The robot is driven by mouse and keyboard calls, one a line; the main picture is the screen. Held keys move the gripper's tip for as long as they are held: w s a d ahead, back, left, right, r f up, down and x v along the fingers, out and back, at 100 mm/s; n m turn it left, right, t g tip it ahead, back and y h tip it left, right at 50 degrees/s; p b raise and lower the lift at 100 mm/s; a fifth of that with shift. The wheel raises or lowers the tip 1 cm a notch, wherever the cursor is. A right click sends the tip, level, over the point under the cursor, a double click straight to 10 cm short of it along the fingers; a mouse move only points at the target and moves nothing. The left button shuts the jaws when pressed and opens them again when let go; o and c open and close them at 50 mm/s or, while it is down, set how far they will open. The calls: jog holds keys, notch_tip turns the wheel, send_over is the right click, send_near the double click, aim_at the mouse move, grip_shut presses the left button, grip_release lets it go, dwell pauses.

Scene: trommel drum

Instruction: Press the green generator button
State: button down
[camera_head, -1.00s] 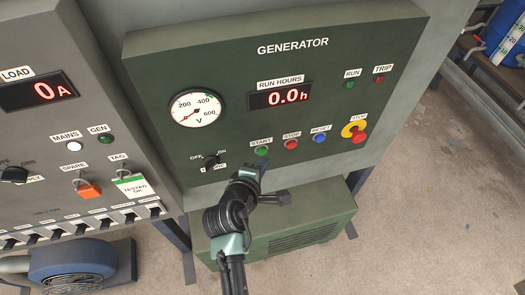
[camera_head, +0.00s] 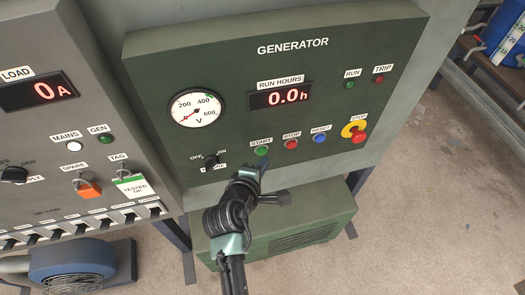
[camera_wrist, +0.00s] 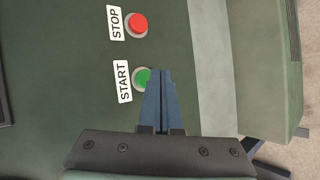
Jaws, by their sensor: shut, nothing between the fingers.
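The green START button (camera_head: 261,151) is on the dark green generator panel (camera_head: 330,60), below the run-hours display. My gripper (camera_head: 262,166) is just below the button in the head view, with its fingers pointing toward the panel. In the wrist view the closed fingers (camera_wrist: 160,74) are together and empty. Their tips overlap the right edge of the green button (camera_wrist: 141,79), hiding part of it. I cannot tell whether the tips touch the button or stop short of it.
A red STOP button (camera_head: 291,144), a blue RESET button (camera_head: 320,138) and a red emergency stop (camera_head: 358,137) on yellow sit to the right. A black rotary switch (camera_head: 211,161) is close on the left. The display (camera_head: 280,95) reads 0.0 h.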

jog(key=shift+w, duration=0.1)
jog(key=shift+w+a, duration=0.1)
jog(key=shift+w, duration=0.25)
jog(key=shift+w+a, duration=0.1)
jog(key=shift+w, duration=0.3)
dwell(0.8)
jog(key=shift+s, duration=0.15)
jog(key=shift+s+d+p, duration=0.2)
jog(key=shift+s+p, duration=0.25)
jog(key=shift+s, duration=0.25)
jog(key=s+p, duration=0.1)
jog(key=s, duration=0.1)
jog(key=s+d+p, duration=0.1)
jog(key=s, duration=0.2)
jog(key=shift+d+p, duration=0.15)
jog(key=shift+p, duration=0.2)
jog(key=shift+w, duration=0.1)
dwell(0.5)
